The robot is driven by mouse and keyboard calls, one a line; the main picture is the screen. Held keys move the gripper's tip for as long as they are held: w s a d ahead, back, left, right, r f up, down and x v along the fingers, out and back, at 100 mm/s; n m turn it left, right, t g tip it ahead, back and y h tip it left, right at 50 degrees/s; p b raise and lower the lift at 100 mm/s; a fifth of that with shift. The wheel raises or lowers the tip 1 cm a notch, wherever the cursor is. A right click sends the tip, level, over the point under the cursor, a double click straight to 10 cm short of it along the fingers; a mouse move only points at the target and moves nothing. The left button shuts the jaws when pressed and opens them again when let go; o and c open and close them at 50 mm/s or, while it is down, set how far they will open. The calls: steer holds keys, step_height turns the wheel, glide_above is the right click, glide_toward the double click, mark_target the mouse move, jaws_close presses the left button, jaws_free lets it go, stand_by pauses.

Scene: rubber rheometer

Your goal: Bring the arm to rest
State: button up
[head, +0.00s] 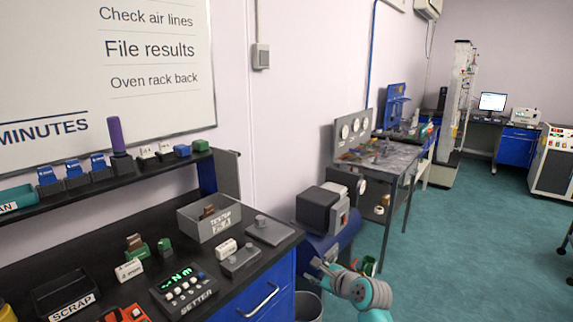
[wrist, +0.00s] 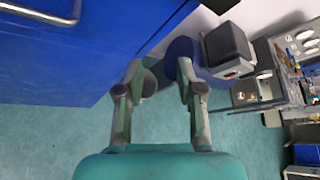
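In the wrist view my gripper (wrist: 160,90) points down past the front of a blue cabinet, with its two fingers spread apart. In the head view part of my arm (head: 362,290) shows at the bottom, beside the bench's right end.
The black bench (head: 130,290) on a blue cabinet (head: 262,300) stands at the left, with a setter box (head: 184,290) and a grey bin (head: 208,220) on it. A blue machine (head: 326,240) stands just beyond. Teal floor (head: 470,240) is clear at the right.

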steer(key=s+d+f+n+t+h, duration=0.1)
steer(key=s+d+f+n+h, duration=0.15)
steer(key=s+f, duration=0.85)
steer(key=s+d+f+n+h, duration=0.1)
steer(key=s+d+f+n, duration=0.25)
steer(key=s+f, duration=0.8)
steer(key=s+d+r+n+t+h, duration=0.15)
steer(key=s+n, duration=0.35)
steer(key=s, duration=1.6)
steer(key=s+d+r+n+h, duration=0.1)
steer(key=s+r+n, duration=0.4)
steer(key=s+r, duration=0.3)
steer(key=s+d+r+n, duration=0.1)
steer(key=s+r+n, duration=0.4)
steer(key=s, duration=0.9)
step_height(320, 180, up, 3)
steer(key=shift+s+d+r+n+t+h, duration=0.1)
steer(key=shift+s+d+n+t+h, duration=0.15)
steer(key=shift+s+n+t+h, duration=0.15)
